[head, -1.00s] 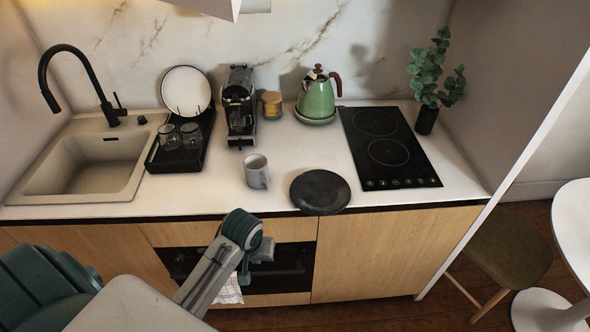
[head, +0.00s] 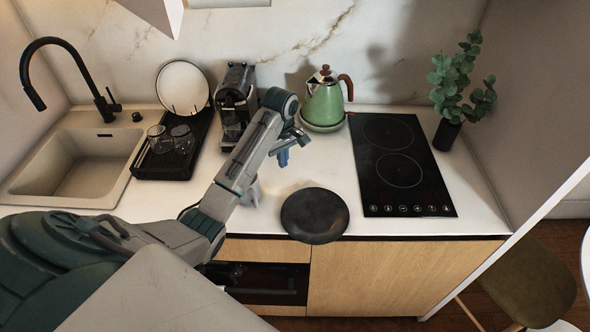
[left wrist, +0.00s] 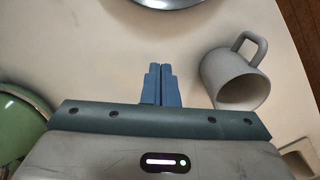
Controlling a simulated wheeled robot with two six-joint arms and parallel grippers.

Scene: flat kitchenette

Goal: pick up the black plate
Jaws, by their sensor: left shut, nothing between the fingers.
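The black plate (head: 314,214) lies flat on the white counter at its front edge, left of the cooktop. Its near rim reaches the counter edge. In the left wrist view a part of the plate (left wrist: 168,2) shows at the top edge, beyond the fingertips. My left gripper (head: 283,157) is above the counter, behind the plate and apart from it. Its blue fingers (left wrist: 161,82) are together with nothing between them. My right gripper is not in view.
The green kettle (head: 324,102) is behind, the cooktop (head: 425,180) to the right. Dish rack (head: 170,165) and sink (head: 75,160) are left.

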